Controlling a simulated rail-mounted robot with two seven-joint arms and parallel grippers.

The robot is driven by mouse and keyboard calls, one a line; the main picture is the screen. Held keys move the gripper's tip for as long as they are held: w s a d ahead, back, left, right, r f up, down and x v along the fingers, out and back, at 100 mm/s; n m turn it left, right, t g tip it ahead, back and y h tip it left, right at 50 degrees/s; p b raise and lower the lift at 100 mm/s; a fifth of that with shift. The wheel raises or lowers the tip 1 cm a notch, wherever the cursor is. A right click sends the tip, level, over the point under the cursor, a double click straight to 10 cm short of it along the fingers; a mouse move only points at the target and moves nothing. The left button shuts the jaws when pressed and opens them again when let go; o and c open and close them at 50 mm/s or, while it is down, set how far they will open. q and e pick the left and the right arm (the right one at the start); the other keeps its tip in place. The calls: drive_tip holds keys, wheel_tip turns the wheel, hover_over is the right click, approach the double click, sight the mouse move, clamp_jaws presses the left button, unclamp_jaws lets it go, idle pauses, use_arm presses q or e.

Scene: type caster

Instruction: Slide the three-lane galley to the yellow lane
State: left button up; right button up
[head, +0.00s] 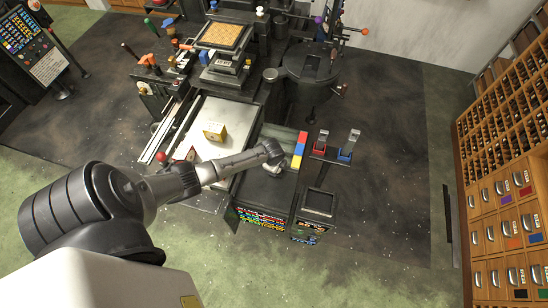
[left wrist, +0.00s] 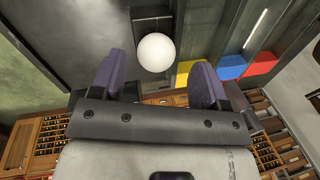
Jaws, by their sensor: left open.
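Three colour patches, red (head: 302,137), blue (head: 299,149) and yellow (head: 296,161), lie in a row on the dark bed right of the pale plate. In the left wrist view, yellow (left wrist: 184,72), blue (left wrist: 231,67) and red (left wrist: 262,63) run left to right. A white ball knob (left wrist: 155,52) sits on a dark block, near the yellow end. My left gripper (left wrist: 157,80) is open, its purple fingers either side of the knob in that view; contact is unclear. In the head view, my left arm's end (head: 272,152) hides part of the bed. My right gripper is not in view.
The caster's frame and levers crowd the back; wooden drawers (head: 505,215) line the right wall.

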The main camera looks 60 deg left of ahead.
use_arm(q)
wheel_tip(320, 180, up, 11)
drive_tip(key=s+d, duration=0.1)
drive_tip(key=s, duration=0.1)
drive_tip(key=shift+p, duration=0.45)
drive_tip(key=shift+f, duration=0.1)
drive_tip(key=shift+w, duration=0.1)
